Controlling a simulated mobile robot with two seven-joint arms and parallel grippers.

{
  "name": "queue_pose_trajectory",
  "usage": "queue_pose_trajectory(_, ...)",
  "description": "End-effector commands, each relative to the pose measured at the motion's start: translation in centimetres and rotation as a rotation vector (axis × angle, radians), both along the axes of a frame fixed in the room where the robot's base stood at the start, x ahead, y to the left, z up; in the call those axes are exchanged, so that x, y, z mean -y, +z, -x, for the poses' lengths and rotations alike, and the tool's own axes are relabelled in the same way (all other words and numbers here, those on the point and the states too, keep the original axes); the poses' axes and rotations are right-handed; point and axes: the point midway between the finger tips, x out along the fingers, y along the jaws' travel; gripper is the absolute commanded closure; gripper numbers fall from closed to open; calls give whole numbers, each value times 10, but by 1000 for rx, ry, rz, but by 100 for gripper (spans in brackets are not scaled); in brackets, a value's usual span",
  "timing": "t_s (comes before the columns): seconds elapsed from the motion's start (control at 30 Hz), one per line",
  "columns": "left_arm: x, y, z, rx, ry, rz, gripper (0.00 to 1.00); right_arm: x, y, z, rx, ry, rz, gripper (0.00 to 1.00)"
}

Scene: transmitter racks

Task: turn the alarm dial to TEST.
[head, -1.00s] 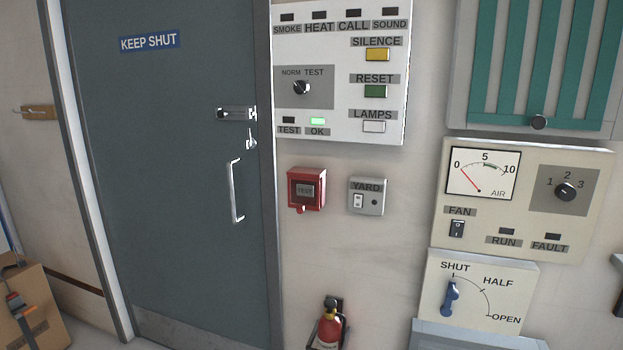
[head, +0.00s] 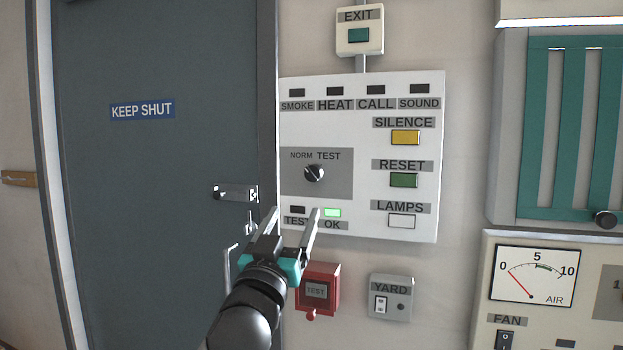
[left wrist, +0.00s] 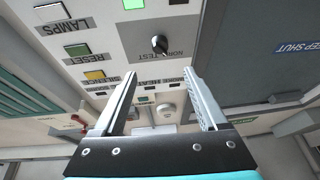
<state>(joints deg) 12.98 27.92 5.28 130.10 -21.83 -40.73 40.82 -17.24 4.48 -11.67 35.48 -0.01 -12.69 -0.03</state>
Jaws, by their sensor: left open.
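The alarm dial (head: 314,173) is a small black knob on a grey plate, marked NORM and TEST, on the white alarm panel (head: 362,205). Its white pointer line is hard to read at this size. The dial also shows in the left wrist view (left wrist: 160,44), upside down, beyond the fingertips. My left gripper (head: 296,212) is open and empty, just below the dial in the head view, in front of the panel's lower edge. It partly covers the TEST lamp label. In the left wrist view, the open fingers (left wrist: 163,78) stand apart from the dial. My right gripper is out of view.
The green OK lamp (head: 332,212) is lit. SILENCE (head: 405,137), RESET (head: 404,180) and LAMPS (head: 402,221) buttons lie right of the dial. A red call box (head: 318,290) and YARD switch box (head: 391,297) are below. A grey door (head: 150,200) with a bolt stands left.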

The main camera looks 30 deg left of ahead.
Motion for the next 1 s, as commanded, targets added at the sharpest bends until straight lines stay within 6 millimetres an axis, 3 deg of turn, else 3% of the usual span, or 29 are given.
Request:
queue_pose_trajectory(0.6,-27,39,-85,0,1,-2,25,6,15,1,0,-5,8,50)
queue_pose_trajectory(1.0,-37,51,-116,-2,0,-2,25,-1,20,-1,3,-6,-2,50)
